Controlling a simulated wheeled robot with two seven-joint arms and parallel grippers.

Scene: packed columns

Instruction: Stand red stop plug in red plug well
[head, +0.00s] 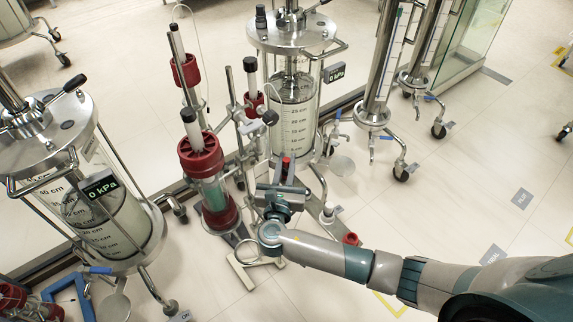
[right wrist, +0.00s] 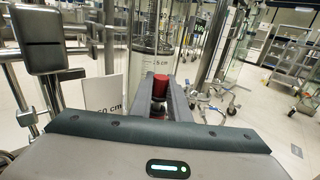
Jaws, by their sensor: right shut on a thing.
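My right gripper (head: 284,178) is shut on the red stop plug (head: 286,161), whose red end shows just beyond the fingers. In the right wrist view the plug (right wrist: 160,86) sits upright-looking between the two fingers of my right gripper (right wrist: 162,98). A small red piece (head: 351,239) shows on the floor side, just beyond my forearm at right; it may be the red plug well, but I cannot tell. My left gripper is not in view.
A clear column with red end caps (head: 200,155) stands left of my gripper. A large graduated cylinder (head: 291,115) with a metal lid stands behind it. Another pressure cylinder (head: 105,220) is at left. Open pale floor (head: 470,180) lies to the right.

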